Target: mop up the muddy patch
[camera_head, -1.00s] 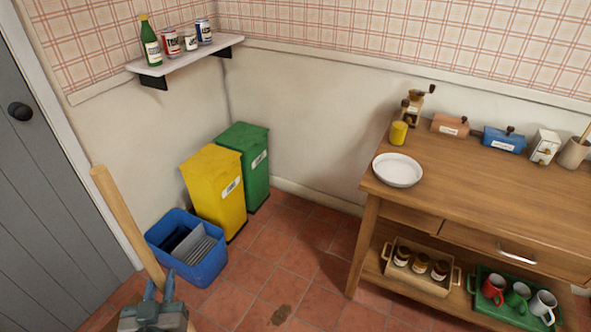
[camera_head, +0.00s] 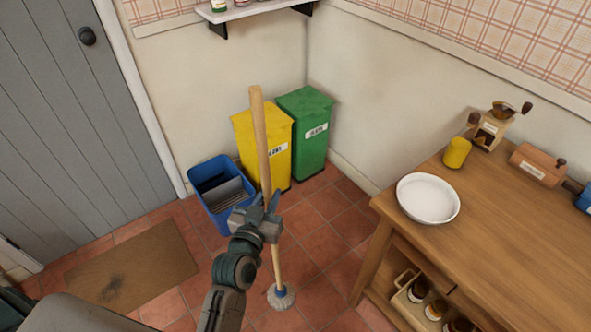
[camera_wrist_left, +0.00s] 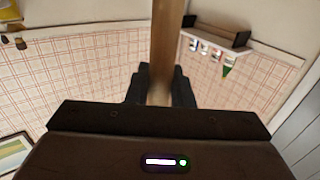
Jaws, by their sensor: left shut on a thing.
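The mop has a long wooden handle (camera_head: 261,135) and a pale grey head (camera_head: 281,297). It stands nearly upright, slightly tilted, with its head low at the red tiled floor. My left gripper (camera_head: 267,208) is shut around the handle about midway down. In the left wrist view the handle (camera_wrist_left: 162,45) runs up between the fingers (camera_wrist_left: 159,88). My right gripper is not in view.
A blue bin (camera_head: 209,170), a yellow bin (camera_head: 242,125) and a green bin (camera_head: 318,151) stand behind the mop. A brown doormat (camera_head: 150,262) lies at left by the grey door (camera_head: 60,130). A wooden table (camera_head: 480,235) with a white plate (camera_head: 428,197) stands at right.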

